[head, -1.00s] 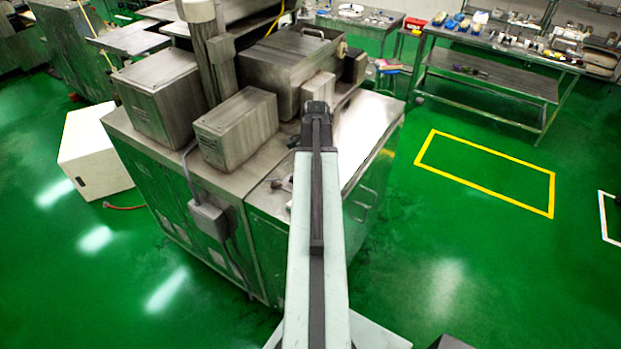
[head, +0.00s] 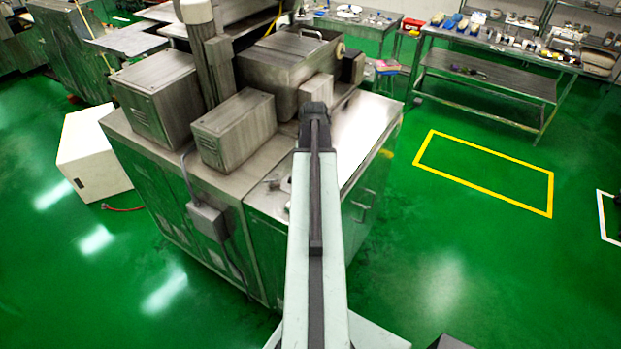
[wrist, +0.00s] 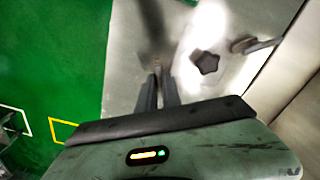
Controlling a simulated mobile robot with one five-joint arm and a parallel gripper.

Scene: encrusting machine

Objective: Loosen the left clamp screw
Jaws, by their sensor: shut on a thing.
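My gripper (wrist: 157,73) shows in the wrist view, over the bright metal top of the machine. Its two dark fingers come together at the tips, on a small thing that I cannot make out. A dark star-shaped knob (wrist: 205,62) stands on the metal plate, just right of the fingers and apart from them. I cannot tell whether it is the left clamp screw. In the head view my arm hides the gripper and what lies under it.
A dark lever-like part (wrist: 255,45) lies right of the knob. Metal housings (head: 235,130) rise on the machine top. A steel bench (head: 490,80) with tools stands at the back right. Green floor (head: 480,260) is open on the right.

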